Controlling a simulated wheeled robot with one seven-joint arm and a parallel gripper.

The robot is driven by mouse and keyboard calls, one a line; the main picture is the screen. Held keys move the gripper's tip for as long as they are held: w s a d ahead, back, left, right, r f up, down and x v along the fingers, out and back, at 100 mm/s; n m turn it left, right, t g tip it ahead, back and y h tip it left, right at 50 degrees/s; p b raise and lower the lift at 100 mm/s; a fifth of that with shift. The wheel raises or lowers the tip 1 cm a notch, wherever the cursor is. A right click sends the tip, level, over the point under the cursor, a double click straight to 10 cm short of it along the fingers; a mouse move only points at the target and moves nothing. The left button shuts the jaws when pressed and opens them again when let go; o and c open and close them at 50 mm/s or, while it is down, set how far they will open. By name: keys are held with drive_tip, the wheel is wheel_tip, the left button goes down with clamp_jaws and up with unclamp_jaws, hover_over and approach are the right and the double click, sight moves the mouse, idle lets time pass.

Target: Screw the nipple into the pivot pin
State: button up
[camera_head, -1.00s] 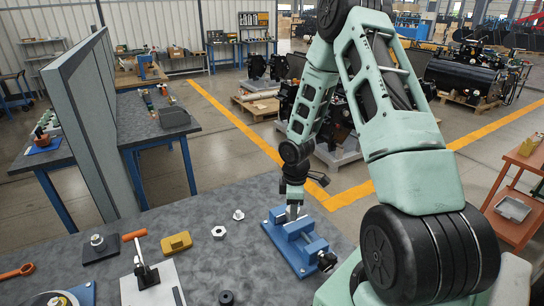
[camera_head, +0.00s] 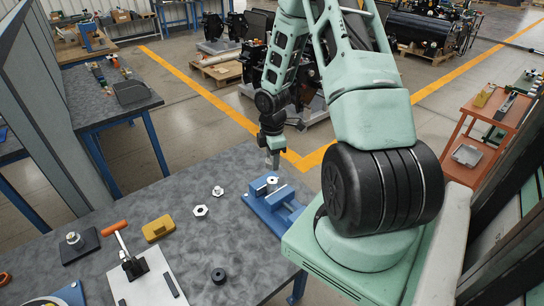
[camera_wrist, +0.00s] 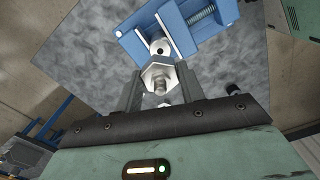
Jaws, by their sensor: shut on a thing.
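My gripper (camera_head: 272,163) points down above the back end of the blue vise (camera_head: 286,210) on the table. In the wrist view, my gripper (camera_wrist: 159,85) is shut on the nipple (camera_wrist: 157,75), a silver hex piece with a threaded end between the two fingers. The pivot pin (camera_wrist: 160,47) is a pale round part with a dark hole, clamped in the vise (camera_wrist: 190,28). It also shows in the head view (camera_head: 272,180). A gap shows between gripper and pin in the head view; the nipple is hardly visible there.
Left of the vise are a small silver fitting (camera_head: 217,191), a hex nut (camera_head: 200,211), a yellow block (camera_head: 158,228) and a black ring (camera_head: 218,276). A toggle clamp with an orange handle (camera_head: 118,227) stands further left. Grey tabletop (camera_head: 235,235) around them is bare.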

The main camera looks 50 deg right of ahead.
sight(272, 180)
drive_tip(key=shift+f+b, duration=1.8)
drive_tip(key=shift+f, duration=0.95)
drive_tip(key=shift+f, duration=0.35)
